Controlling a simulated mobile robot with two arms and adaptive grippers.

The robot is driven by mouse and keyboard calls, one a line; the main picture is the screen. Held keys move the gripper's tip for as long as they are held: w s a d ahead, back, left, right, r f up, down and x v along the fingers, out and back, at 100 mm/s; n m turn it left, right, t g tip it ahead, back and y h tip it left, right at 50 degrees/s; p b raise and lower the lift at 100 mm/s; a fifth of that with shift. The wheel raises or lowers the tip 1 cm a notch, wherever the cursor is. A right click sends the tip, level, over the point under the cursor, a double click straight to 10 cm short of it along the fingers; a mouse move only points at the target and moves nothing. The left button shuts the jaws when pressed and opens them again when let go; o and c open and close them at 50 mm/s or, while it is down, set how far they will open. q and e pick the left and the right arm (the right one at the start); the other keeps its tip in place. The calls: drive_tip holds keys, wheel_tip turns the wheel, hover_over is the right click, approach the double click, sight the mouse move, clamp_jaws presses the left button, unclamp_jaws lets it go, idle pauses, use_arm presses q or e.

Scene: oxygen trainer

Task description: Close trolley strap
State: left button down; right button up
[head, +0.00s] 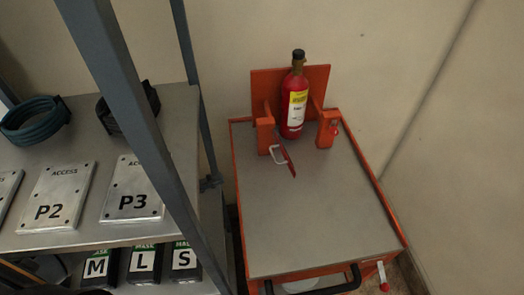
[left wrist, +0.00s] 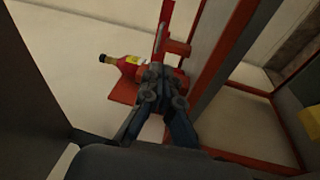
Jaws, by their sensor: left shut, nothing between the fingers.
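The orange trolley (head: 237,190) has a grey top and stands to the right of the shelf. A red bottle (head: 294,105) with a yellow and white label stands upright at its back, between two orange posts. The trolley strap (head: 288,160), a short red strip with a pale loop, sticks out forward from the left post (head: 265,136), swung open and away from the right post (head: 328,129). In the left wrist view my left gripper (left wrist: 167,75) is shut and empty, in front of the bottle (left wrist: 127,64). I cannot tell whether it touches anything. My right gripper is not in view.
The shelf's grey upright (head: 140,120) stands close to the trolley's left side. The shelf holds metal plates (head: 133,190), coiled hoses (head: 37,120) and black boxes marked M, L and S (head: 144,262). The trolley's front top is bare. A wall is behind.

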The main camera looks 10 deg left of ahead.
use_arm(q)
drive_tip(key=shift+n, duration=0.4)
drive_tip(key=p+x, duration=0.2)
drive_tip(key=x, duration=1)
drive_tip(key=shift+d+r+p, duration=0.2)
drive_tip(key=shift+p, duration=0.2)
drive_tip(key=shift+w+d, duration=0.3)
drive_tip(key=shift+d, duration=0.3)
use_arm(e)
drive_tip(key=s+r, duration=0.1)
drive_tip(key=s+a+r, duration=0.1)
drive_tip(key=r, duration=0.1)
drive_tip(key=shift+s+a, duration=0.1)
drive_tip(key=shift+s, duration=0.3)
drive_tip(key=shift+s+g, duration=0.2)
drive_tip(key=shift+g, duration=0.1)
